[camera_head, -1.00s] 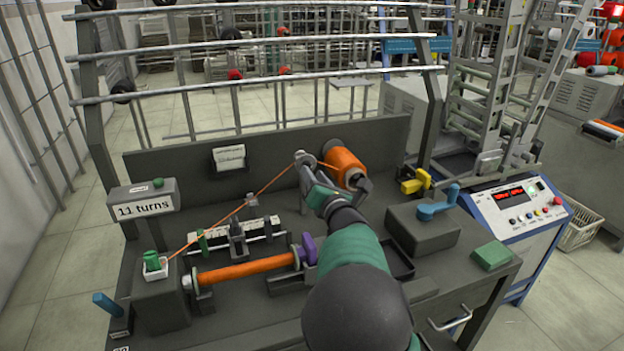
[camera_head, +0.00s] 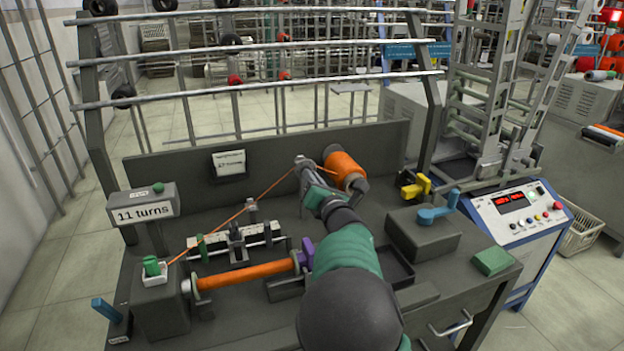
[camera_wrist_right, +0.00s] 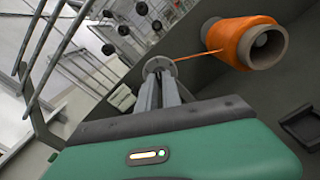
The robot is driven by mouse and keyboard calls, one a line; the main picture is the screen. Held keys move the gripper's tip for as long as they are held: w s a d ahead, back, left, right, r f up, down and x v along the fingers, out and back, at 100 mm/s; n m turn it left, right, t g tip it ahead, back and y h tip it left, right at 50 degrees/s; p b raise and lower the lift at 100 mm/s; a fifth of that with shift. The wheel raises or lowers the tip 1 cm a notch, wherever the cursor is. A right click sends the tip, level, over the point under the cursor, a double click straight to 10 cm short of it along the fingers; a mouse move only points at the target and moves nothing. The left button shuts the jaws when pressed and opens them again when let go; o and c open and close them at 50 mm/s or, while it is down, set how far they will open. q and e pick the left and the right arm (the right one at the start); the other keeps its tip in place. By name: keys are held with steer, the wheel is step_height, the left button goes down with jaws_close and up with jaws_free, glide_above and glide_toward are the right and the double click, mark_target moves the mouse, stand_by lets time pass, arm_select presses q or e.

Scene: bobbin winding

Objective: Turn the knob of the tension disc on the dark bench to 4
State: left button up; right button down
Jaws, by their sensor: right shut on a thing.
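The tension disc (camera_wrist_right: 158,65) is a small grey round disc at the back of the dark bench (camera_head: 395,208). My right gripper (camera_head: 303,163) reaches it from the front. In the right wrist view its two fingers (camera_wrist_right: 165,85) are shut on the disc's knob, which they largely hide. No number or pointer on the disc can be read. An orange thread (camera_head: 268,192) runs from the orange cone (camera_head: 343,168), past the disc, to the front left. My left gripper is not in view.
An orange-wound bobbin (camera_head: 245,273) lies at the front, below the traverse guide (camera_head: 237,243). An "11 turns" box (camera_head: 145,213) stands left. A grey block with a blue lever (camera_head: 438,208) and a green block (camera_head: 492,261) are right. A card (camera_head: 229,163) is on the back panel.

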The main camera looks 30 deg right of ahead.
steer(key=shift+d+m, duration=0.1)
steer(key=shift+m, duration=0.3)
steer(key=m, duration=1.1)
steer(key=shift+f, duration=0.3)
steer(key=shift+b, duration=0.3)
steer(key=c, duration=1.5)
jaws_free()
steer(key=shift+s+d, duration=0.1)
steer(key=shift+r, duration=0.1)
